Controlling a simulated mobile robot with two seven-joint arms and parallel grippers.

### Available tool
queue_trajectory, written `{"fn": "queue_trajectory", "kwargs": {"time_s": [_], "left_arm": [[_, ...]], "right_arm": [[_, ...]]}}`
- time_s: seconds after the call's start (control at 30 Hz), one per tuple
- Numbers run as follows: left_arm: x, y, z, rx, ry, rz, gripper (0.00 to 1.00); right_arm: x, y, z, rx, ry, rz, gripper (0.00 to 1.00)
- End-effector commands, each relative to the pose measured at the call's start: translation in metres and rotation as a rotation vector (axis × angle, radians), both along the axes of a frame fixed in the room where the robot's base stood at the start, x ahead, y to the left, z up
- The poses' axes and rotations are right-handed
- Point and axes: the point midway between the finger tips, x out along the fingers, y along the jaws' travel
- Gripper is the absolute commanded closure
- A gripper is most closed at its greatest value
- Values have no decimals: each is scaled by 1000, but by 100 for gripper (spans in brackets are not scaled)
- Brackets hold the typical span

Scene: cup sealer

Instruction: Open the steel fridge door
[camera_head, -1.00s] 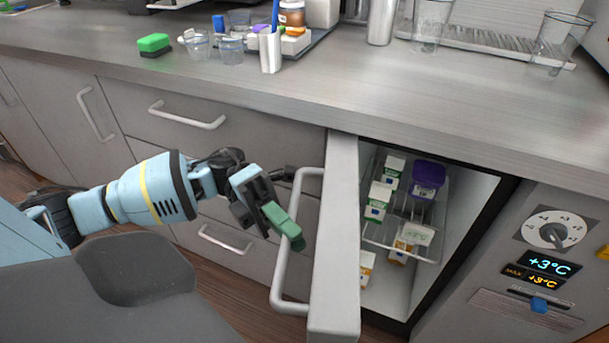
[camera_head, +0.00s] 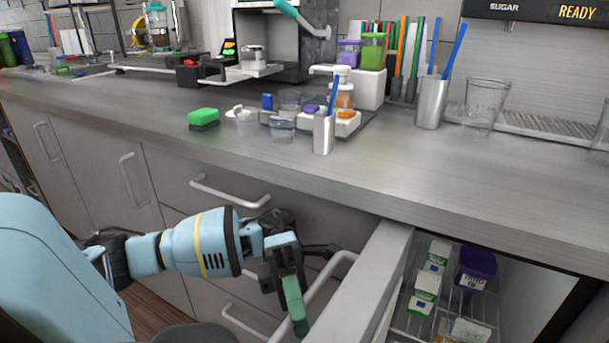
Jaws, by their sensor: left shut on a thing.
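The steel fridge door (camera_head: 365,280) stands open, swung out from the counter front, with its edge and top facing me. Its bar handle (camera_head: 327,281) is on the left side of the door. My left gripper (camera_head: 293,303), with green fingertips, is at this handle and shut on it. The fingers partly cover the bar, and the lower part of the handle and door is cut off by the picture's bottom edge. My right gripper is not in view.
Inside the fridge, cartons (camera_head: 427,284) and a purple tub (camera_head: 477,268) stand on a wire shelf. The counter (camera_head: 400,165) above holds a green sponge (camera_head: 203,118), clear cups and a straw holder (camera_head: 324,132). Drawer handles (camera_head: 230,192) lie left of the door.

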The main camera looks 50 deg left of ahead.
Motion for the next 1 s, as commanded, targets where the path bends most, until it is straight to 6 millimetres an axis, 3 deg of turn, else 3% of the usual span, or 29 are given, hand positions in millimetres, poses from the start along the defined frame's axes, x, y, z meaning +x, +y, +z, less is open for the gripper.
{"fn": "queue_trajectory", "kwargs": {"time_s": [0.67,0.7,0.83,1.0], "left_arm": [[-2,2,0,1,0,-13,100],[-2,2,0,1,0,-13,82],[-2,2,0,1,0,-13,66],[-2,2,0,1,0,-13,66]], "right_arm": [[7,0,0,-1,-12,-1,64],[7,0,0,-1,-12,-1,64],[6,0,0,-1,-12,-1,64],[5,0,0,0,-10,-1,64]]}}
